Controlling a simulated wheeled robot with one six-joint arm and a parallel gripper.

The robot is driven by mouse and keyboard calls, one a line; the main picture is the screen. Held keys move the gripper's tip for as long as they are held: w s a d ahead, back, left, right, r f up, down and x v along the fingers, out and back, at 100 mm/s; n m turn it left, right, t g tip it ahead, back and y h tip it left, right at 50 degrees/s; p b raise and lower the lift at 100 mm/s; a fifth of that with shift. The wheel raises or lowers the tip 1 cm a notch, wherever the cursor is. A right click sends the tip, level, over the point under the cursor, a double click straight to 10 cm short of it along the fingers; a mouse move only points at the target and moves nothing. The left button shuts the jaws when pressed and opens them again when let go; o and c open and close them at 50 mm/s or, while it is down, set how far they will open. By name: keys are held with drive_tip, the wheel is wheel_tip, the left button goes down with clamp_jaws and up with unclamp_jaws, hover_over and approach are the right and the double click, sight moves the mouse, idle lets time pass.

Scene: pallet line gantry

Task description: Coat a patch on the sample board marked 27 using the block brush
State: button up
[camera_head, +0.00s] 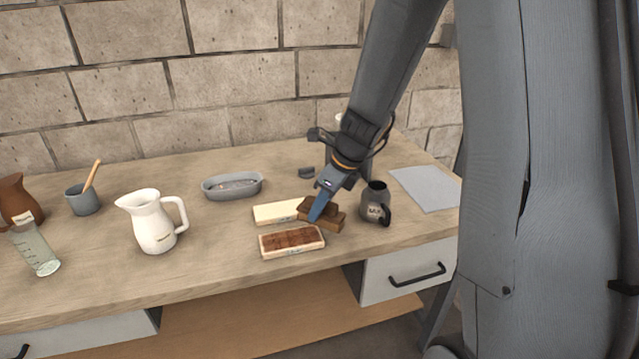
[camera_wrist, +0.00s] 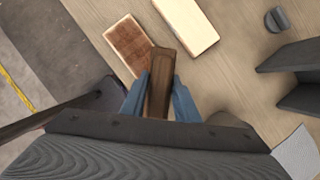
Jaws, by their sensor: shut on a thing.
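My gripper (camera_head: 318,207) is shut on a brown wooden block brush (camera_head: 330,222), just right of two sample boards. In the wrist view the brush (camera_wrist: 161,80) sits between the blue fingertips (camera_wrist: 160,98). The nearer board (camera_head: 291,253) has a pale rim and a brown, patchy coat over most of its face; it also shows in the wrist view (camera_wrist: 114,32). The farther board (camera_head: 276,213) is plain cream, and shows in the wrist view too (camera_wrist: 188,22). The marks on the boards are too small to read. The brush's underside is hidden.
A dark mug (camera_head: 376,203) stands close right of the brush. A grey sheet (camera_head: 427,188) lies farther right. A grey oval dish (camera_head: 232,186) and small dark object (camera_head: 307,172) lie behind.

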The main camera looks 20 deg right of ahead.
drive_tip(key=shift+r+p, duration=1.95)
drive_tip(key=shift+p, duration=0.05)
drive_tip(key=shift+f, duration=0.15)
